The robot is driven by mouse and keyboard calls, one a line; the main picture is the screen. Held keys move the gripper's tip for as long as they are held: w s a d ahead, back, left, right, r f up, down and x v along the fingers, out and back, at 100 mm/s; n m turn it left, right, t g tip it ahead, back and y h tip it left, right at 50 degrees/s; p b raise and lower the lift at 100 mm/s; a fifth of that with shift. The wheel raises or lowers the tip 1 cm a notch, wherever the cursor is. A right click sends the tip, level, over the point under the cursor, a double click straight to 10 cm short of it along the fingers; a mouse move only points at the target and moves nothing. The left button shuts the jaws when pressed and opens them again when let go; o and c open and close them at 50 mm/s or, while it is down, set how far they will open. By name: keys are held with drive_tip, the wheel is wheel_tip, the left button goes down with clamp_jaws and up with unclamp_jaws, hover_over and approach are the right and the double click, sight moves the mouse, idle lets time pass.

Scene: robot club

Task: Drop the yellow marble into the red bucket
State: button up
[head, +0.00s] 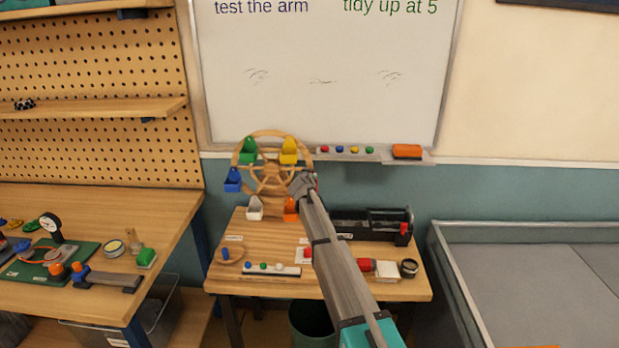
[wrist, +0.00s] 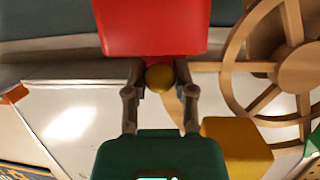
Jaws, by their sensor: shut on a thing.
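The yellow marble (wrist: 159,78) sits between the two fingertips of my gripper (wrist: 159,75), which is shut on it. The red bucket (wrist: 150,25) fills the top middle of the wrist view, right beside the fingertips. Its edge is close to the marble in the picture; I cannot tell whether the marble is over its opening. In the head view my gripper (head: 303,184) is at the right side of the wooden wheel (head: 270,183). It hides the marble and nearly all of the red bucket there.
The wheel also carries yellow (head: 289,151), green (head: 248,151), blue (head: 233,180), white (head: 254,208) and orange (head: 291,209) buckets. The yellow bucket (wrist: 238,145) is close to my gripper. A marble rail (head: 270,269) and black caddy (head: 372,223) are on the table.

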sight(310, 162)
drive_tip(key=shift+f+b, duration=0.45)
idle(0.6)
drive_tip(key=o, duration=1)
drive_tip(key=shift+c, duration=0.2)
drive_tip(key=shift+r+p, duration=3.55)
